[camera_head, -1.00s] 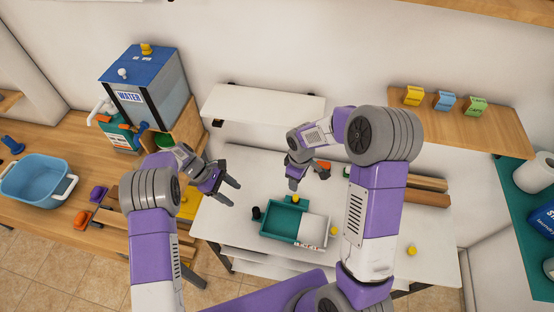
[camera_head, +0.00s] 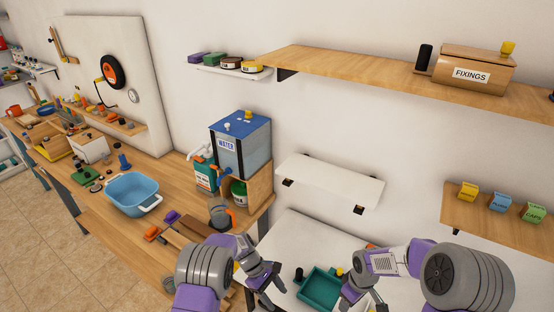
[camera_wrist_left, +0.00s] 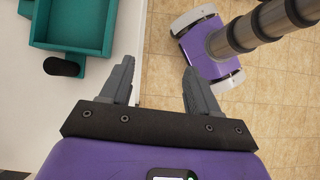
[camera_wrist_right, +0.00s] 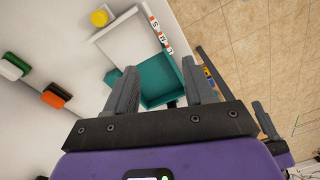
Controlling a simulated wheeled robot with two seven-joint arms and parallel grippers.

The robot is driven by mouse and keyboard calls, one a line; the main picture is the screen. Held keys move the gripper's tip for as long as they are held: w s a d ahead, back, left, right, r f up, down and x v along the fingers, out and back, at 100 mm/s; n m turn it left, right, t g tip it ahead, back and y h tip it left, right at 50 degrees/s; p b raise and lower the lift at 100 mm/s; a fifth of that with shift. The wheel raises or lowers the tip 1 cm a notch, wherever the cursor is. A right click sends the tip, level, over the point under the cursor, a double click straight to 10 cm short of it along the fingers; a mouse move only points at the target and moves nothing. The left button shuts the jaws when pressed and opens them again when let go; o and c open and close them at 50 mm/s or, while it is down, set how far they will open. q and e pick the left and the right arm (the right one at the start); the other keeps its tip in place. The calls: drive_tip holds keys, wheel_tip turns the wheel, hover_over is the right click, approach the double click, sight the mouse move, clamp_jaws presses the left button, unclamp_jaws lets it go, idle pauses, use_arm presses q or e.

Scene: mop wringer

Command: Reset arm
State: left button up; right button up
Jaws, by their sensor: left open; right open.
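My left gripper (camera_head: 266,278) is open and empty at the left edge of the white table in the head view. In the left wrist view its two fingers (camera_wrist_left: 158,88) stand apart over the tiled floor, with nothing between them. My right gripper (camera_head: 364,300) is low in the head view, beside the teal tray (camera_head: 318,288). In the right wrist view its fingers (camera_wrist_right: 163,92) are apart, with the teal tray behind them and nothing gripped.
A blue basin (camera_head: 134,194) stands on the wooden bench at left. A blue-topped water tank (camera_head: 241,145) stands on the bench near the wall. A white shelf (camera_head: 330,184) and a wooden shelf (camera_head: 370,80) hang above the white table (camera_head: 290,235).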

use_arm(q)
drive_tip(key=s+a+f+m+t+y, duration=0.2)
drive_tip(key=s+a+f+m, duration=0.1)
drive_tip(key=s+a+f, duration=0.65)
drive_tip(key=s+m+t, duration=0.2)
drive_tip(key=s+m, duration=0.3)
drive_tip(key=s, duration=0.5)
use_arm(e)
drive_tip(key=s+a+f+m+y, duration=0.4)
drive_tip(key=s+a+f+m, duration=0.6)
drive_tip(key=s+a+f, duration=0.4)
use_arm(q)
wheel_tip(320, 180, down, 10)
drive_tip(key=b, duration=1.1)
drive_tip(key=shift+w+d+t, duration=0.15)
drive_tip(key=shift+d+t, duration=0.15)
drive_tip(key=shift+t, duration=0.1)
use_arm(e)
wheel_tip(320, 180, down, 10)
drive_tip(key=d, duration=0.1)
drive_tip(key=shift+s+d+f, duration=0.25)
